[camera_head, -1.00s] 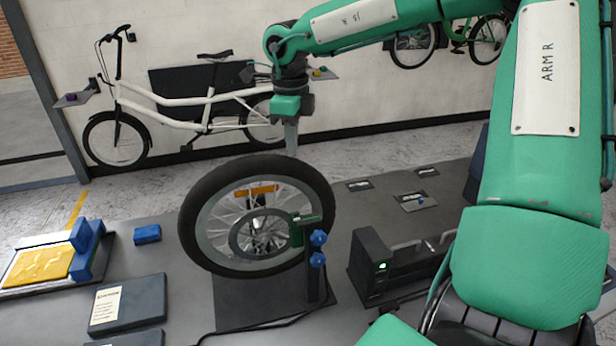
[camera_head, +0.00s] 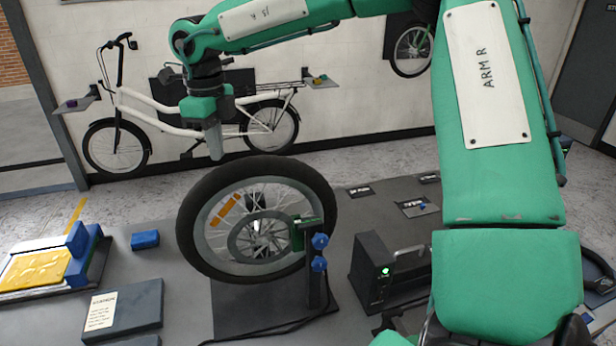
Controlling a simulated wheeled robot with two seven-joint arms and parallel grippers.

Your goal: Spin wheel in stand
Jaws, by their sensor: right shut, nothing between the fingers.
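A spoked wheel (camera_head: 197,250) with a black tyre stands upright in a stand (camera_head: 313,285) with blue knobs, on a dark plate on the workbench. An orange reflector (camera_head: 225,210) sits among its spokes at the upper left. My right gripper (camera_head: 215,152) points down with its fingers together and empty. Its tips appear at the top left of the tyre, just above or behind the rim. I cannot tell if they touch it. My left gripper is out of view.
A blue block (camera_head: 145,239), a dark labelled box (camera_head: 123,309) and a yellow pad (camera_head: 35,270) lie to the left. A white cargo bike (camera_head: 190,112) stands by the wall.

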